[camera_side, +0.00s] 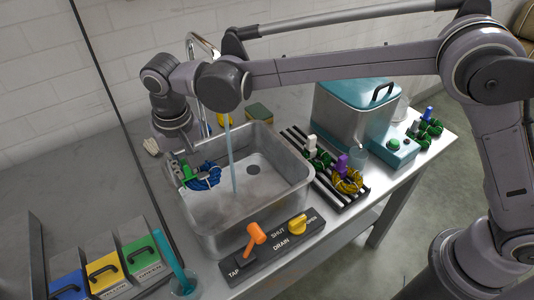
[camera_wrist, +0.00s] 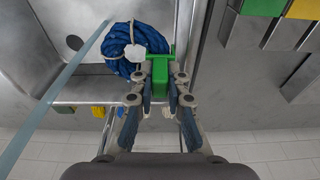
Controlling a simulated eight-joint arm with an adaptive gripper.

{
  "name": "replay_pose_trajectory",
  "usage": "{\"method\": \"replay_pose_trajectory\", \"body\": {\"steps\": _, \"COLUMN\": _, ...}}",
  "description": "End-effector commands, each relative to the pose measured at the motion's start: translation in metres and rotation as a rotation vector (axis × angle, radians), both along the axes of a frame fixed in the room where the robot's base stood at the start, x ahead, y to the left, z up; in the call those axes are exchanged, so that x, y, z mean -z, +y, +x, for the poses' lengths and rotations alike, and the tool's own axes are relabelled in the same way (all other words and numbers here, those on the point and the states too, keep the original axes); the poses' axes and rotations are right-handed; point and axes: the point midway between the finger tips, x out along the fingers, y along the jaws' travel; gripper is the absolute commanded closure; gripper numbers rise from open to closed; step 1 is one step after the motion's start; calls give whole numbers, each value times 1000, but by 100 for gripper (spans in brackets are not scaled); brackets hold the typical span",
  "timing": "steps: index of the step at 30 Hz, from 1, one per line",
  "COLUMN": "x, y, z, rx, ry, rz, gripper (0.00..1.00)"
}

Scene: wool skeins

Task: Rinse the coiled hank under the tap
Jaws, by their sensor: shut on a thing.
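My gripper (camera_side: 179,165) is shut on the green clip, over the left side of the metal sink (camera_side: 218,239). In the wrist view my gripper (camera_wrist: 160,98) grips the clip (camera_wrist: 160,73), and the blue hank (camera_wrist: 118,42) hangs beyond it. The chrome tap (camera_side: 204,42) stands behind, partly hidden by my arm. A water stream (camera_side: 231,155) falls into the sink, to the right of the hank and apart from it.
An orange tap lever (camera_side: 255,237) and a yellow drain lever (camera_side: 297,225) sit on the front panel. Right of the sink, a striped rack (camera_side: 326,184) holds green and yellow hanks, beside a teal-lidded tank (camera_side: 352,105). Coloured bins (camera_side: 103,269) stand front left.

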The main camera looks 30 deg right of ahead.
Motion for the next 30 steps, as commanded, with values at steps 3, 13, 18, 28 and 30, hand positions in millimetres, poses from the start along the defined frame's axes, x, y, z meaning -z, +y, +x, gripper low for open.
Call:
{"method": "replay_pose_trajectory", "body": {"steps": 3, "x": -10, "y": 0, "z": 0, "rx": 0, "ry": 0, "rz": 0, "gripper": 100}}
{"method": "replay_pose_trajectory", "body": {"steps": 13, "x": -38, "y": 0, "z": 0, "rx": 0, "ry": 0, "rz": 0, "gripper": 100}}
{"method": "replay_pose_trajectory", "body": {"steps": 18, "x": -52, "y": 0, "z": 0, "rx": 0, "ry": 0, "rz": 0, "gripper": 100}}
{"method": "replay_pose_trajectory", "body": {"steps": 28, "x": -58, "y": 0, "z": 0, "rx": 0, "ry": 0, "rz": 0, "gripper": 100}}
{"method": "replay_pose_trajectory", "body": {"steps": 30, "x": -58, "y": 0, "z": 0, "rx": 0, "ry": 0, "rz": 0, "gripper": 100}}
